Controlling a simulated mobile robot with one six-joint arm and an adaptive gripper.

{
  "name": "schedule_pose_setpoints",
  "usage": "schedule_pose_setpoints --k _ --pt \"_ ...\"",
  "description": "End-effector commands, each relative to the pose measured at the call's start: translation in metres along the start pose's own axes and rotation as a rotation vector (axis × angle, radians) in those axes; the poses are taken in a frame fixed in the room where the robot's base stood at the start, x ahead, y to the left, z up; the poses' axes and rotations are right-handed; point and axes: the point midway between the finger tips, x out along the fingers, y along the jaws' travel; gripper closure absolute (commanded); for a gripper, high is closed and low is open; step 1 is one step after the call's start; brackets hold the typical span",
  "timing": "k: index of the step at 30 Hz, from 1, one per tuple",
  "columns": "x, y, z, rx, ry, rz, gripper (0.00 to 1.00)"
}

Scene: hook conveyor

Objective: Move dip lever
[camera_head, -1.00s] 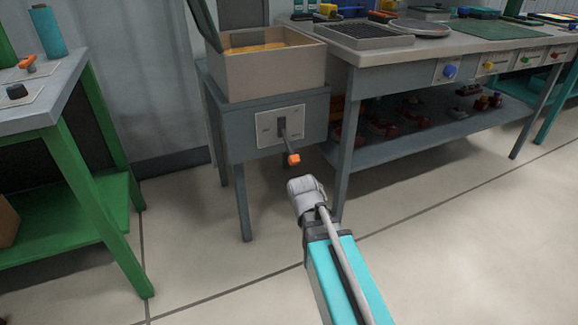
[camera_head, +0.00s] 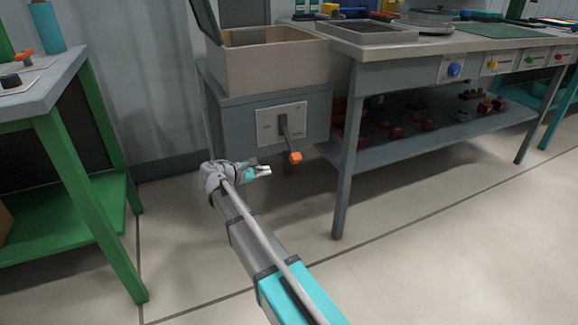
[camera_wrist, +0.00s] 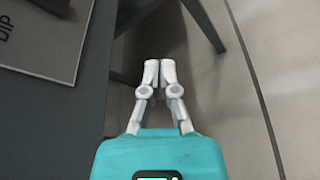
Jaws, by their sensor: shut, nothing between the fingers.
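The dip lever (camera_head: 284,131) is a dark handle with an orange tip (camera_head: 295,157), on a light grey plate (camera_head: 266,124) on the front of the grey stand. It hangs down, tilted a little to the right. In the wrist view the plate (camera_wrist: 45,35) shows at the upper left with part of the word "dip"; the orange tip is not in that view. My gripper (camera_head: 266,170) is in front of the stand, below and left of the orange tip and apart from it. Its white fingers (camera_wrist: 159,66) are shut together and empty.
An open beige box (camera_head: 275,60) sits on the stand (camera_head: 235,125). A grey workbench (camera_head: 400,75) with a lower shelf stands at the right. A green table (camera_head: 75,170) stands at the left. The floor in front is free.

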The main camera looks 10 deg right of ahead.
Motion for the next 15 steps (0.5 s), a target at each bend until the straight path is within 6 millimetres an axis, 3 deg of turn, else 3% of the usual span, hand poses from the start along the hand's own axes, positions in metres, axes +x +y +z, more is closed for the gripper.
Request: schedule_pose_setpoints --k 15 --pt "-0.004 0.0067 -0.0022 -0.024 -0.017 0.024 1.0"
